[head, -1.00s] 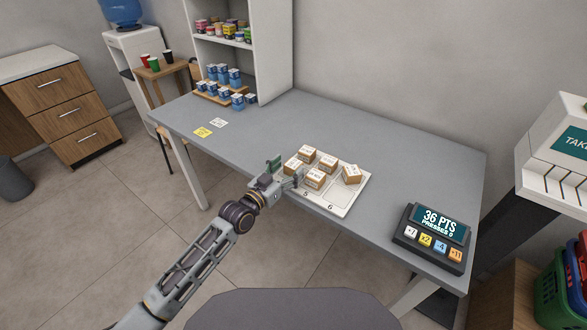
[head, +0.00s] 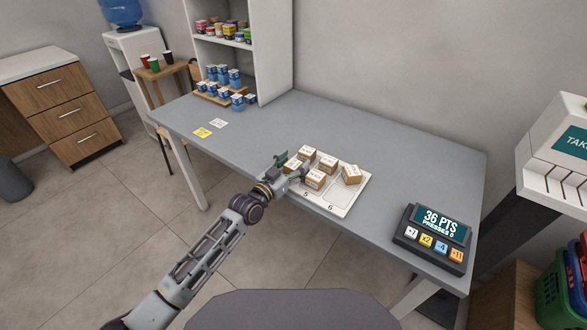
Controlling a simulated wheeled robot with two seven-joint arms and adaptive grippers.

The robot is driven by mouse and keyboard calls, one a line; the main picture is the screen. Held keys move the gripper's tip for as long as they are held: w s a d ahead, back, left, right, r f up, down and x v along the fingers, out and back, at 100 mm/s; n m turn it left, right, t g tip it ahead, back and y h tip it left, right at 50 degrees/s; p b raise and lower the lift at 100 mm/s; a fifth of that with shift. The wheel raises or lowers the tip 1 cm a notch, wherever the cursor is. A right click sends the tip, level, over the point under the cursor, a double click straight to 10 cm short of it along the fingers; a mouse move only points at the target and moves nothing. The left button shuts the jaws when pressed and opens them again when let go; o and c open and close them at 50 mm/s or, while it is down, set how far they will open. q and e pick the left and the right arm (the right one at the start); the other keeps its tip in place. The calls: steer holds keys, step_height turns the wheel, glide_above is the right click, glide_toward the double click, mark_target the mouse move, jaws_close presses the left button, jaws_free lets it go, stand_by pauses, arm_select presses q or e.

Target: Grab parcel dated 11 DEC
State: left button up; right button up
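Several small brown parcels with white labels sit on a white numbered tray (head: 345,207) near the table's front edge. They include a left parcel (head: 292,166), a back parcel (head: 307,153), a middle parcel (head: 328,163), a front parcel (head: 315,180) and a right parcel (head: 351,175). The dates are too small to read. My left gripper (head: 291,168) is at the tray's left side, its fingers apart on either side of the left parcel. I cannot tell whether they touch it. My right gripper is out of view.
A dark keypad (head: 432,238) reading "36 PTS" stands at the grey table's (head: 390,150) right end. Blue-and-white boxes (head: 225,78) stand at the far left by a white shelf (head: 272,50). A yellow note (head: 202,133) lies on the left. The table's middle back is clear.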

mark_target(294, 164)
arm_select(q)
steer(key=c, duration=1)
steer(key=shift+o, duration=0.2)
steer(key=shift+r, duration=0.15)
steer(key=shift+r, duration=0.55)
step_height(294, 164, up, 7)
steer(key=shift+f+p, duration=0.1)
steer(key=shift+p, duration=0.65)
steer(key=shift+r, duration=0.9)
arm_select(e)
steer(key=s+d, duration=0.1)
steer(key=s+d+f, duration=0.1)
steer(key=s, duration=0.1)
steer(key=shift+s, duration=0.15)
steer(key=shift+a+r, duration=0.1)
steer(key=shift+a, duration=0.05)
